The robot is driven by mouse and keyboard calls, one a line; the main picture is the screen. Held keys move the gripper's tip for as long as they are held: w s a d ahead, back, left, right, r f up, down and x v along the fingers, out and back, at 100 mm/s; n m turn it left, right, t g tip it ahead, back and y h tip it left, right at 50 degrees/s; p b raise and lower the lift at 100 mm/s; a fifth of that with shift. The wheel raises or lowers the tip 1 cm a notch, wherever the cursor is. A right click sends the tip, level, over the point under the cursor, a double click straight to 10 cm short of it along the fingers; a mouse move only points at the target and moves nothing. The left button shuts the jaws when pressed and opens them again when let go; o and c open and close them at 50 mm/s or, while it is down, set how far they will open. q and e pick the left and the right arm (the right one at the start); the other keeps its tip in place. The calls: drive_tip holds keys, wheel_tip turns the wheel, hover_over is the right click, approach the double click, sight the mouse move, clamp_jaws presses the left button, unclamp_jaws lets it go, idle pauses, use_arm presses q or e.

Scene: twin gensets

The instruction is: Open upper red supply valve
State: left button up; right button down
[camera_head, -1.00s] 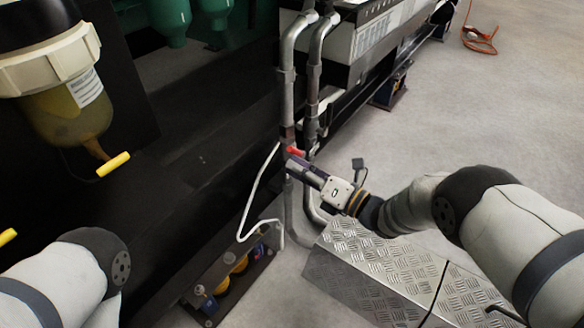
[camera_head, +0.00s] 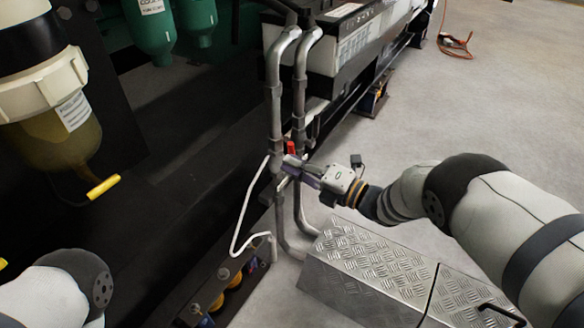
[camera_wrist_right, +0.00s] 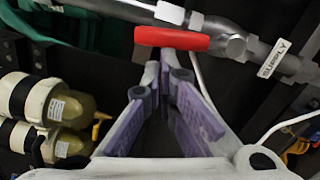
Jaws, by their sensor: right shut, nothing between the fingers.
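The red valve handle (camera_head: 291,147) is on a grey vertical pipe in the head view, just above my right gripper (camera_head: 287,165). In the right wrist view the red handle (camera_wrist_right: 171,38) lies nearly level, roughly along the slanting pipe (camera_wrist_right: 222,30), which carries a "SUPPLY" label (camera_wrist_right: 273,58). My right gripper (camera_wrist_right: 165,78) is shut and empty, with its purple-padded fingers pointing at the handle. The tips are close to the handle; I cannot tell whether they touch. My left gripper is out of view.
A second grey pipe (camera_head: 300,95) runs beside the first. A white bent tube (camera_head: 240,215) hangs left of the gripper. A metal tread-plate step (camera_head: 365,265) stands below my right arm. A yellow lever (camera_head: 104,187) is under the filter bowl at left.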

drive_tip(key=shift+w+d+r, duration=0.1)
drive_tip(key=shift+w+r, duration=0.05)
drive_tip(key=shift+d, duration=0.1)
idle(0.5)
